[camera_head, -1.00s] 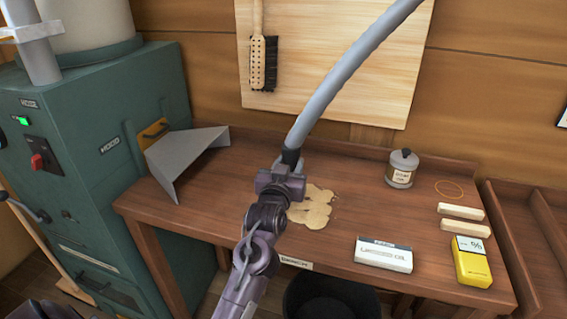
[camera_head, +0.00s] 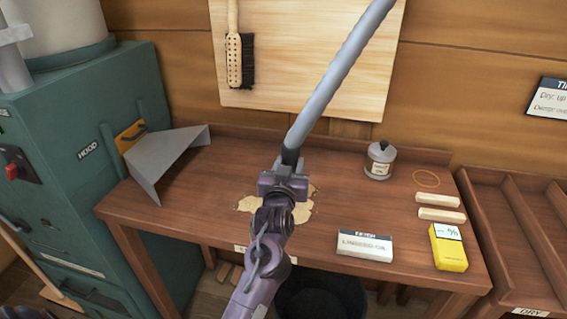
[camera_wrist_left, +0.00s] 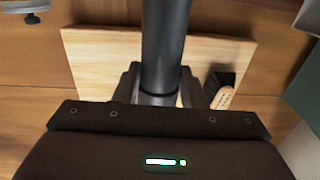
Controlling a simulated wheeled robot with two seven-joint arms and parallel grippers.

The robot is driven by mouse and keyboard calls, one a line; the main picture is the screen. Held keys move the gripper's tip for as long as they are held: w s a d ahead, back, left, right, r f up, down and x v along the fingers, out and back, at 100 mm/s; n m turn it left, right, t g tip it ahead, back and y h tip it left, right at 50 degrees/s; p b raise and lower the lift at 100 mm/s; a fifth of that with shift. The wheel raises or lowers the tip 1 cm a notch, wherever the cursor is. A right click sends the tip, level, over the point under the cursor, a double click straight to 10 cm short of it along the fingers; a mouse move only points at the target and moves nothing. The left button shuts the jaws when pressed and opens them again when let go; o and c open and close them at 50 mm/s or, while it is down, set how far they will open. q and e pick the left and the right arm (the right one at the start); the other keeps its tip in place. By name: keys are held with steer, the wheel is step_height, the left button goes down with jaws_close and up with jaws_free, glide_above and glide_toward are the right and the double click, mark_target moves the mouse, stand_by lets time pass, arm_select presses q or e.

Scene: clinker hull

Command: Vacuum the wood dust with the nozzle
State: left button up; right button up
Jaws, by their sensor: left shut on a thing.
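My left gripper (camera_head: 287,172) is shut on the dark nozzle end (camera_head: 291,156) of a grey hose (camera_head: 335,80). The hose rises up and to the right out of the head view. In the left wrist view the dark nozzle tube (camera_wrist_left: 165,45) stands between the fingers (camera_wrist_left: 160,85). The pale wood dust (camera_head: 247,205) lies in a patch on the wooden bench (camera_head: 215,190), partly hidden behind my gripper and arm. The nozzle's mouth is hidden, so I cannot tell whether it touches the dust. My right gripper is not in view.
A grey metal hood (camera_head: 165,158) sits at the bench's left by a green machine (camera_head: 85,120). A lidded tin (camera_head: 380,162), two wood strips (camera_head: 438,207), a white box (camera_head: 364,245) and a yellow box (camera_head: 448,248) stand at the right. A black bin (camera_head: 320,295) is below.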

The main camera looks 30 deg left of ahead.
arm_select(q)
steer(key=shift+w+d+r+p, duration=0.1)
steer(key=shift+w+d+p, duration=0.1)
steer(key=shift+d, duration=0.65)
steer(key=shift+w+d+f+p, duration=0.1)
steer(key=shift+w+d+p, duration=0.15)
steer(key=shift+d, duration=0.6)
steer(key=shift+w+d+r+p, duration=0.1)
steer(key=shift+w+d+p, duration=0.1)
steer(key=shift+d, duration=0.65)
steer(key=shift+s, duration=0.1)
steer(key=p+v, duration=0.3)
steer(key=v, duration=0.4)
steer(key=shift+p, duration=0.35)
steer(key=s+a+p, duration=0.2)
steer(key=s+a, duration=0.1)
steer(key=a, duration=1.2)
steer(key=shift+s+f, duration=0.25)
steer(key=shift+s, duration=0.1)
stand_by(0.9)
steer(key=shift+a, duration=0.1)
